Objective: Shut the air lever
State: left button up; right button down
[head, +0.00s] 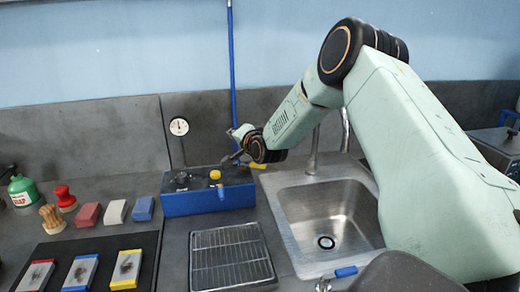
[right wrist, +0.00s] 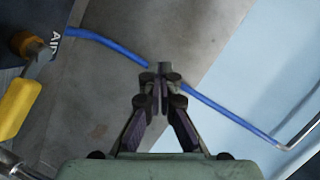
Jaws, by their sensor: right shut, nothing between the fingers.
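The yellow air lever (right wrist: 18,105) shows at the left edge of the right wrist view, beside a brass-coloured fitting (right wrist: 28,45) and the letters "AIR". In the head view, a bit of yellow (head: 257,166) that looks like the lever shows just below my right wrist, at the right end of the blue box (head: 208,201). My right gripper (right wrist: 162,75) is shut and empty, apart from the lever. In the head view my right gripper (head: 231,158) is small and dark, above the box's right part. My left gripper is not in view.
A blue hose (right wrist: 110,45) runs behind my fingertips. A sink (head: 335,215) with a tap (head: 312,150) lies right of the box. A wire rack (head: 230,257) lies in front. Coloured blocks, brushes and a green bottle (head: 23,190) stand at left. A gauge (head: 179,127) is on the wall.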

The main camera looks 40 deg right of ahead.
jog(key=w+d+r+n+g+p, duration=0.1)
jog(key=w+r+n+g, duration=0.1)
jog(key=w, duration=0.1)
jog(key=n+g+p, duration=0.2)
jog(key=n+g, duration=0.1)
jog(key=g, duration=0.8)
send_over(253, 166)
jog(key=w+d, duration=0.1)
jog(key=d, duration=0.3)
notch_tip(253, 166, down, 9)
jog(key=a+p, duration=0.1)
jog(key=shift+s+r+p, duration=0.2)
jog(key=shift+s+p, duration=0.1)
jog(key=shift+p, duration=0.1)
